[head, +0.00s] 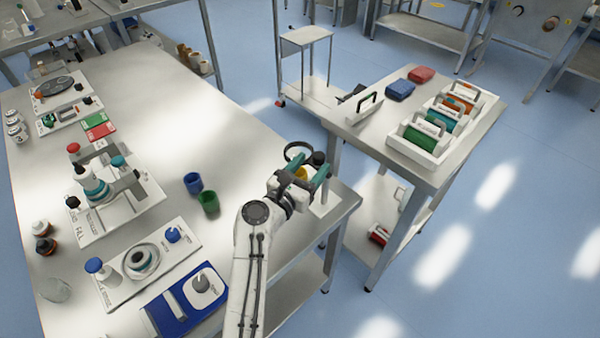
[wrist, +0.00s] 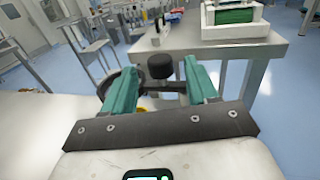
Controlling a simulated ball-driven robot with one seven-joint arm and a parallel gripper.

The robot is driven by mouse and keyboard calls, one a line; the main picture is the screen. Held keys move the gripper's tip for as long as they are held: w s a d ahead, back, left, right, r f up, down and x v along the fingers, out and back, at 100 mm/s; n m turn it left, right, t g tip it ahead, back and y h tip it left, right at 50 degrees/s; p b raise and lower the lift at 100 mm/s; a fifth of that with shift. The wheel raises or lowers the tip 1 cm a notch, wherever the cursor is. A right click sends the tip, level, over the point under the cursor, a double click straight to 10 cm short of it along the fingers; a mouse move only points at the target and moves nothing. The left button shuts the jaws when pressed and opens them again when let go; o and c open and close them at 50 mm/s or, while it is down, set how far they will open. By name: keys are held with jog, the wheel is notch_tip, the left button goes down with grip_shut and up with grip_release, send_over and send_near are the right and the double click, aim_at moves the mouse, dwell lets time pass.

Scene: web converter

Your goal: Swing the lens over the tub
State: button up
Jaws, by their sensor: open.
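The lens (head: 299,146) is a dark ring at the right end of the long bench. In the wrist view the lens (wrist: 104,84) is partly hidden behind the left finger. A dark knob (head: 318,158) stands beside it; in the wrist view the knob (wrist: 159,66) shows between the teal fingertips, with a dark bar below it. A small yellow patch (head: 301,173), perhaps the tub, is mostly hidden by my gripper. My gripper (head: 309,168) is open around the line of the knob, with visible gaps on both sides in the wrist view (wrist: 160,70). Whether the knob lies fully between the fingers is unclear.
A blue cup (head: 193,183) and a green cup (head: 209,203) stand left of my arm. A blue board with a dial (head: 203,285) lies near the front edge. A second table (head: 372,139) with a white rack (head: 441,153) stands to the right, across a gap.

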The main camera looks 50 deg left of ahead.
jog(key=shift+p+v, duration=0.3)
jog(key=shift+v, duration=2.05)
